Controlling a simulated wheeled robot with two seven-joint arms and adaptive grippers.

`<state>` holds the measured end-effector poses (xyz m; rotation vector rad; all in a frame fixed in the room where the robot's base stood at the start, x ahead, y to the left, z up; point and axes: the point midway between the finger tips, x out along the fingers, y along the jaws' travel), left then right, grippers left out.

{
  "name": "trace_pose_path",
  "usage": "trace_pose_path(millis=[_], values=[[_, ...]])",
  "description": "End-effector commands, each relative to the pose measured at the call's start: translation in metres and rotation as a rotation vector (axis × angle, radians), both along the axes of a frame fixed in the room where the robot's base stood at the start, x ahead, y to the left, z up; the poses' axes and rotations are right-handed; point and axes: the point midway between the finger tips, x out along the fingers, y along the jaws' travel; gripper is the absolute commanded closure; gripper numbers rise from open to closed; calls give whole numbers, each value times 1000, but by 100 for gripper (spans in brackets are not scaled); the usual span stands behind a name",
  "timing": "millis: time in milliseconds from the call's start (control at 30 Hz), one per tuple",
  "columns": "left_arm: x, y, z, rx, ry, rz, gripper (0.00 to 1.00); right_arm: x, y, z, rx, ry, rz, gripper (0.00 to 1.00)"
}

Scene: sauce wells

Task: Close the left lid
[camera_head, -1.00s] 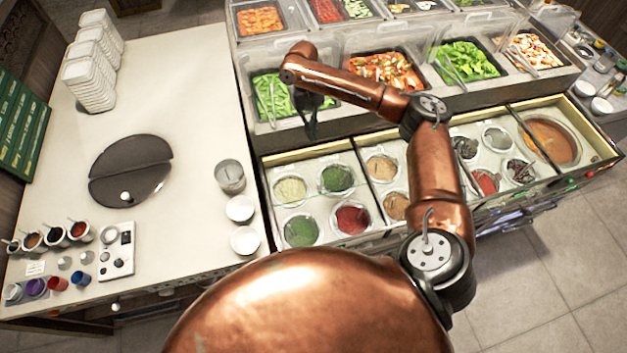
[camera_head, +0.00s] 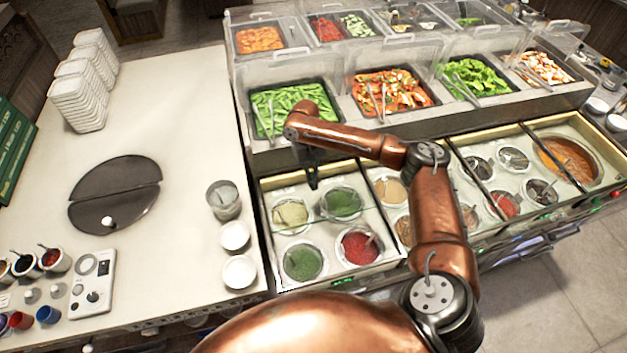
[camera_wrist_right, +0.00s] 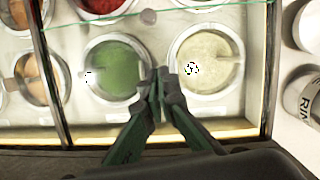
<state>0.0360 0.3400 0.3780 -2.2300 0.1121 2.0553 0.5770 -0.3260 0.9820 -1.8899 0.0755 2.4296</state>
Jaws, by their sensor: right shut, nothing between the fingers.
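My right gripper (camera_head: 313,180) points down over the left section of the sauce wells, near the back row. Its fingers are shut and empty. In the right wrist view, the fingertips (camera_wrist_right: 163,76) are between a green sauce well (camera_wrist_right: 118,62) and a pale sauce well (camera_wrist_right: 207,58). A thin green line crosses that view above both wells; it looks like the edge of a clear panel, perhaps the left lid (camera_wrist_right: 210,7). I cannot tell how far the lid extends, or whether the fingertips touch anything. My left gripper is out of view.
Food bins with clear covers, one of green beans (camera_head: 290,103), stand behind the wells. A white counter (camera_head: 185,230) lies to the left, with a dark round plate (camera_head: 112,190), a metal cup (camera_head: 224,202) and white bowls (camera_head: 240,270). Dividers separate the well sections.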

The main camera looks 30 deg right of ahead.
Motion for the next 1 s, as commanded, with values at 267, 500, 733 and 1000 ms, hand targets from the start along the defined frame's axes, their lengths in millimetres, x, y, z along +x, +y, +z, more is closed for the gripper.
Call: trace_pose_path(millis=[267,500,733,1000], values=[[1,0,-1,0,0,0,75,-16,1,-58,-1,4,0,100],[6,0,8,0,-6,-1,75,-45,3,-51,0,0,2,100],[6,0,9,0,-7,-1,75,-54,4,-52,0,1,0,100],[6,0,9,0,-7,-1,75,-54,4,-52,0,1,0,100]])
